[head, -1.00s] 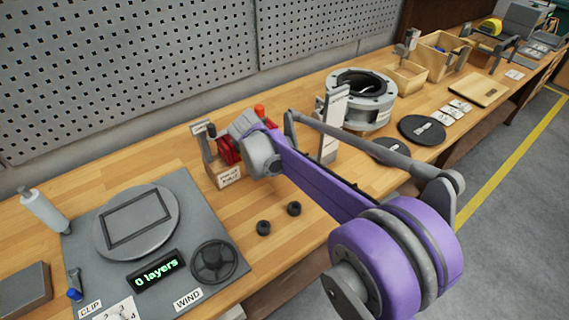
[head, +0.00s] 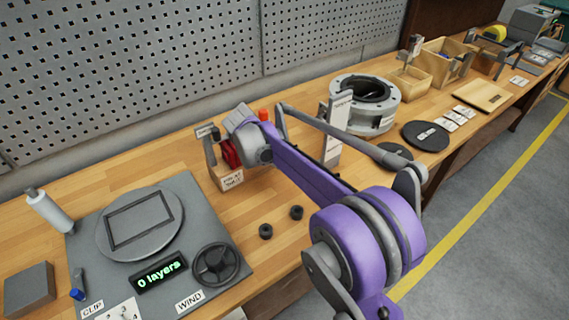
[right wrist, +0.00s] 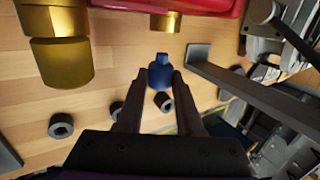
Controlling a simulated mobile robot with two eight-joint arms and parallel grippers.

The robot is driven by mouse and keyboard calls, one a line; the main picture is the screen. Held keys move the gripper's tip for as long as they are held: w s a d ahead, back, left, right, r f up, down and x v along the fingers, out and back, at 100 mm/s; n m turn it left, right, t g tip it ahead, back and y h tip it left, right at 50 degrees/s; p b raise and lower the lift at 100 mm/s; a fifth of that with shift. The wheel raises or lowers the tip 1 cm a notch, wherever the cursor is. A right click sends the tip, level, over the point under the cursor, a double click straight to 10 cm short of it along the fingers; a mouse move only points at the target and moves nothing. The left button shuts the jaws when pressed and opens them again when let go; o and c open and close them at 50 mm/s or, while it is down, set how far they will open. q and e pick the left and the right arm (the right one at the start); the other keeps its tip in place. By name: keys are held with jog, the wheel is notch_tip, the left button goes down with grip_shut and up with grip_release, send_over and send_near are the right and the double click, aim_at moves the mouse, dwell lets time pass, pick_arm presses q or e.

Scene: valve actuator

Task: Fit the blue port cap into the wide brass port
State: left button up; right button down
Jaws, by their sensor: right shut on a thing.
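The blue port cap (right wrist: 160,75) is between the fingertips of my right gripper (right wrist: 158,84) in the right wrist view, its narrow end pointing away from the gripper. The gripper is shut on it. The red valve body (right wrist: 205,5) runs along the top of that view. A wide brass port (right wrist: 62,62) projects from it at the upper left, and a smaller brass port (right wrist: 165,22) is near the top centre. The cap is apart from both ports. In the head view, the red valve body (head: 231,153) is partly covered by my right wrist, and the cap is hidden. My left gripper is not visible.
A grey upright post (head: 338,128) and a large grey ring housing (head: 364,104) stand to the right. A winding station (head: 215,215) is at left.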

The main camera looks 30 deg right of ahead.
jog(key=shift+w, duration=0.6)
jog(key=shift+w+a, duration=0.15)
jog(key=shift+w, duration=1)
dwell(1.8)
jog(key=shift+c, duration=2.3)
grip_release()
jog(key=v, duration=1.1)
jog(key=shift+f, duration=0.1)
